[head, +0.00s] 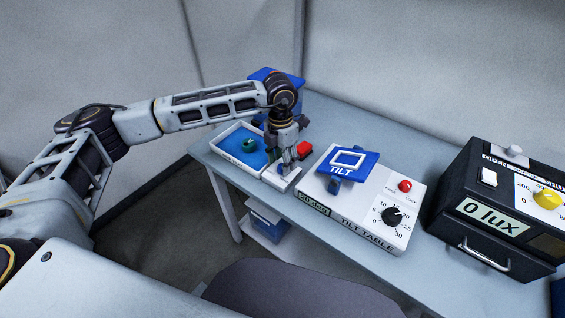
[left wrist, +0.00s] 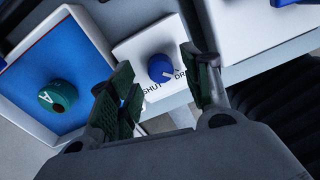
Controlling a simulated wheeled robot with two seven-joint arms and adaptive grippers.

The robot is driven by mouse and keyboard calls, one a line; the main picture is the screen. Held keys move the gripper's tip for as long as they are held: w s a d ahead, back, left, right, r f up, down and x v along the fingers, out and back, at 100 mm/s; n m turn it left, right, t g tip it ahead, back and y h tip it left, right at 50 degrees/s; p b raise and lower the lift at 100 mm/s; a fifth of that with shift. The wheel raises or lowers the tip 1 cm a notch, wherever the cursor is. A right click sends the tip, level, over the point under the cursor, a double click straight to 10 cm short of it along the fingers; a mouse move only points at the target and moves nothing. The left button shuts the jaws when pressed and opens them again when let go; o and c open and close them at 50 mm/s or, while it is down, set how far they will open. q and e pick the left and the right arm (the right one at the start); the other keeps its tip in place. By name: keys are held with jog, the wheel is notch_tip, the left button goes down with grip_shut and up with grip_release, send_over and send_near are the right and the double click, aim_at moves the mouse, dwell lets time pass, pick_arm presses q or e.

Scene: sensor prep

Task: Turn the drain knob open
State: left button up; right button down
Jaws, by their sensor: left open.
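The drain knob (left wrist: 161,67) is a round blue knob with a white mark. It sits on a white box (left wrist: 130,48) lettered "SHUT" and "DR…", the rest hidden by a finger. In the head view the white box (head: 287,183) stands at the table's front edge, with its knob largely hidden by my gripper. My left gripper (head: 285,163) points down over this box. In the left wrist view its open fingers (left wrist: 158,88) show on either side of the knob, apart from it. My right gripper is in neither view.
A white-rimmed blue tray (head: 228,140) with a green round piece (head: 249,145) is left of the box. The tilt table (head: 340,212) stands right, then a black lux box (head: 480,235).

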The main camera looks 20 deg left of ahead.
pick_arm(q)
notch_tip(320, 180, up, 10)
jog(key=shift+w+a+r, duration=0.15)
jog(key=shift+r, duration=0.05)
dwell(0.3)
dwell(0.4)
